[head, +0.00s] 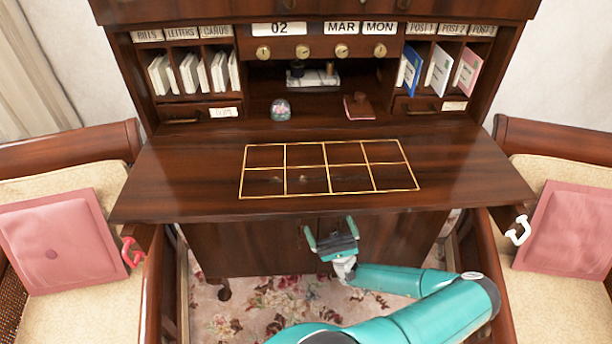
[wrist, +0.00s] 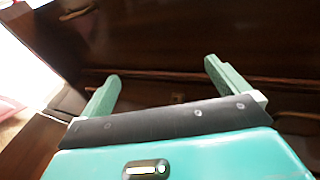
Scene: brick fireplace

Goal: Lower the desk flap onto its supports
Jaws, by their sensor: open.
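The dark wooden desk flap (head: 200,180) is folded down and looks about level, spreading out in front of the desk. A gold-lined grid is on its upper face. The left support (head: 147,236), with a red handle (head: 132,252), shows under the flap's left front corner. The right support (head: 507,218), with a white handle (head: 519,230), shows under the right corner. I cannot tell whether the flap touches them. My gripper (head: 329,229) is open and empty, below and in front of the flap's front edge. In the wrist view its fingers (wrist: 162,72) face dark wood.
Cushioned benches with pink pillows (head: 62,240) (head: 570,235) stand left and right. A glass paperweight (head: 281,110) and a red stamp pad (head: 358,106) sit at the back of the desk. The flap's grid area (head: 328,168) is clear. Cabinet doors (head: 230,245) are below.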

